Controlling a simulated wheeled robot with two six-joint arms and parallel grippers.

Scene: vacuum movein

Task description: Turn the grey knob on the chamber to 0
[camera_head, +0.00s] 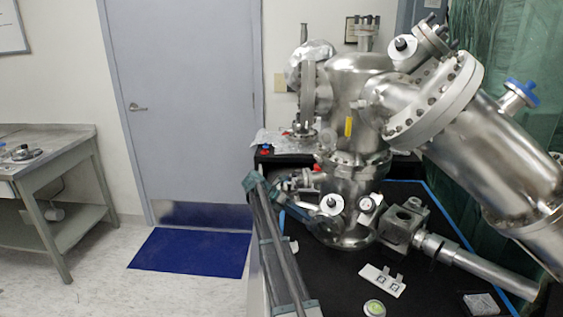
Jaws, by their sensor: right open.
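The steel chamber (345,180) stands upright on the black bench, with flanges and a large slanted tube on its right. A small grey knob on a round white dial (331,204) sits low on the chamber's left front; its setting is too small to read. My right arm rises from the bottom and bends at the bench's left edge. My right gripper (319,222) is open just beside and below this dial. I cannot tell if it touches the knob. My left gripper is not in view.
Another round dial (367,203) is close on the right, and one (405,46) is higher up. A metal block with a rod (470,261) lies right of the chamber. A white plate (382,281) and a green-centred disc (374,308) lie in front.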

